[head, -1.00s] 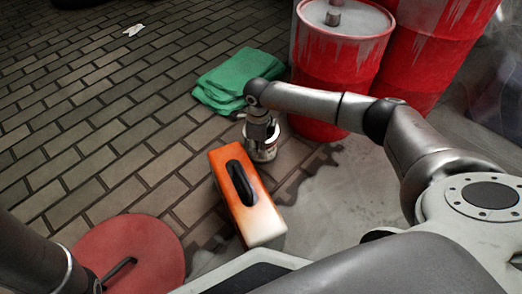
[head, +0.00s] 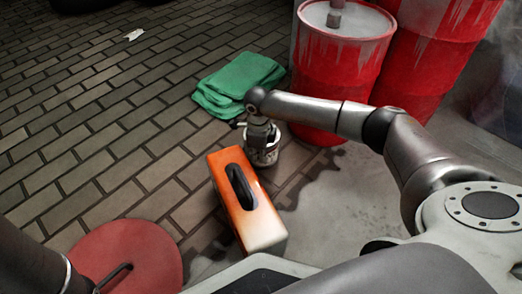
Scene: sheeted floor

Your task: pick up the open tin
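The open tin (head: 264,155) is a small pale, stained can standing at the near-left foot of a red drum, just behind the orange box. My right gripper (head: 262,146) points down at the tin from above and covers most of its mouth and left side. The fingertips are hidden or too small to tell, so I cannot see whether they touch the tin. The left arm comes in at the lower left corner, and its gripper is out of the picture.
An orange box with a black handle (head: 250,211) stands directly in front of the tin. Folded green cloth (head: 238,82) lies behind it. Red drums (head: 340,75) stand close at the right. A red disc (head: 135,255) lies at lower left.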

